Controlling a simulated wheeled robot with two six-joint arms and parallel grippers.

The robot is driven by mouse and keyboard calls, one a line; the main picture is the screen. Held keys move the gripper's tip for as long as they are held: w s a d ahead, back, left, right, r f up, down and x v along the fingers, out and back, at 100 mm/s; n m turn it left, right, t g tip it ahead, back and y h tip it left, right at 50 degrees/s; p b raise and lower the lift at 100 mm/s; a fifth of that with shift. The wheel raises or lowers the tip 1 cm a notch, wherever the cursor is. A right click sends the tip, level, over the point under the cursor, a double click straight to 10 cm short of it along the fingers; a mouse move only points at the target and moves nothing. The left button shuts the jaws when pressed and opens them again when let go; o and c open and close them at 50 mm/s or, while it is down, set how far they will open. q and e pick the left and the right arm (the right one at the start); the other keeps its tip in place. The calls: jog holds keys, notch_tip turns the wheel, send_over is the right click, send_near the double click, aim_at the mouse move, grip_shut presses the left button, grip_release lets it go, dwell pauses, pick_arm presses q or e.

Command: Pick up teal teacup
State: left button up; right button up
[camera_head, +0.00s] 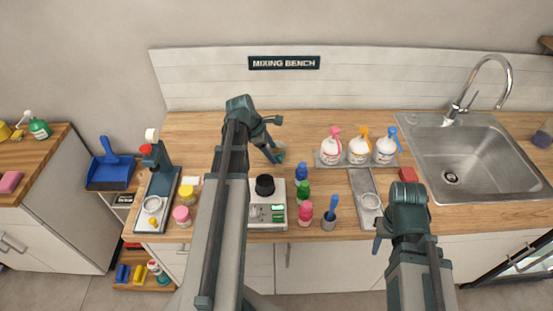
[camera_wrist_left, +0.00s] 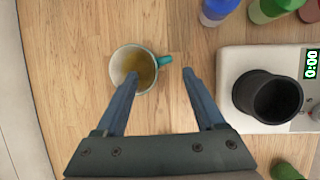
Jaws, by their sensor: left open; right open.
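The teal teacup (camera_wrist_left: 141,62) stands upright on the wooden counter in the left wrist view. Its inside is pale with a yellowish-brown liquid, and its teal handle points right. My left gripper (camera_wrist_left: 161,76) is open above the cup. One finger overlaps the cup's inside in the picture, and the handle lies between the fingers. I cannot tell the height gap. My right gripper (camera_head: 377,243) is open and empty at the counter's front edge.
A white scale (camera_head: 279,214) with a black cup (camera_head: 265,185) stands in front of the teacup. Several coloured bottles stand to its right. Spray bottles (camera_head: 358,150) stand on a tray at the back. A metal sink (camera_head: 470,155) is at the right. The counter behind the teacup is clear.

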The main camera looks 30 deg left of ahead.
aim_at(277, 157)
pick_arm(q)
jog(key=shift+b+x, duration=2.1)
jog(key=shift+x, duration=0.1)
jog(key=shift+w+f+b, duration=0.1)
jog(key=shift+f+b, duration=0.25)
jog(key=shift+f, duration=0.1)
jog(key=shift+r, duration=0.1)
grip_shut()
